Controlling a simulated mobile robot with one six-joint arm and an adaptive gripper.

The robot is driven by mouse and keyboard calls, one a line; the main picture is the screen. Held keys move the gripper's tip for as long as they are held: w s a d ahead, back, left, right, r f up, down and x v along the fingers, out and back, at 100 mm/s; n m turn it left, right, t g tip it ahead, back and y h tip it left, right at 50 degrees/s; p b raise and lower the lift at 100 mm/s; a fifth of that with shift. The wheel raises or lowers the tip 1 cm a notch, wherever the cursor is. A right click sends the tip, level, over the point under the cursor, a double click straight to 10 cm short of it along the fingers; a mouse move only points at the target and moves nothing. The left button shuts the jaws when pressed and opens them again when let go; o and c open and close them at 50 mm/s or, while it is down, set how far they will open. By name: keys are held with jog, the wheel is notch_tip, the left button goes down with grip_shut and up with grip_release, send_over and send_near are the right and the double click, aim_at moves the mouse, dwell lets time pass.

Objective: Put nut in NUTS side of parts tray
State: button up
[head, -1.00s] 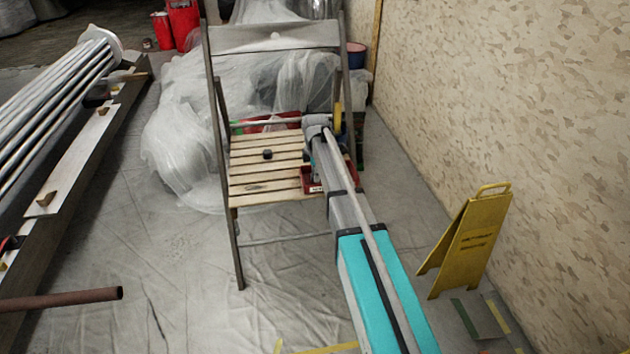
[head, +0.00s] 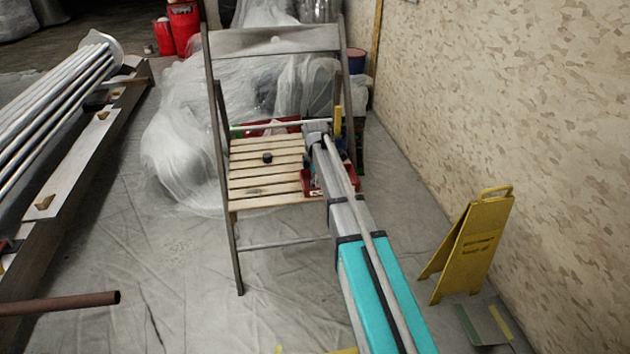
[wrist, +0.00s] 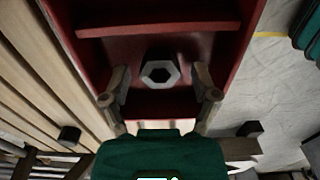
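The nut (wrist: 147,72) is a grey hexagonal ring in the wrist view. It appears to lie on the floor of the red parts tray (wrist: 245,30), in the compartment on the near side of a red divider (wrist: 155,30). My gripper (wrist: 160,82) is over that compartment. Its fingers are spread, one on each side of the nut, with gaps between. In the head view the tray (head: 308,184) sits on the slatted chair seat, mostly hidden by my arm. A pale label shows on its front, but I cannot read it, so which side holds the nut is unclear.
A small black object (head: 267,158) lies on the slats of the wooden chair (head: 262,185), left of the tray. Another red container (head: 272,126) is at the seat's back. A yellow floor sign (head: 468,245) stands at right. Pipes (head: 55,100) lie at left.

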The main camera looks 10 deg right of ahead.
jog(key=shift+r, duration=0.15)
notch_tip(320, 180, up, 12)
jog(key=p, duration=1.2)
dwell(0.4)
dwell(0.6)
jog(key=s+m, duration=1.8)
jog(key=s, duration=1.1)
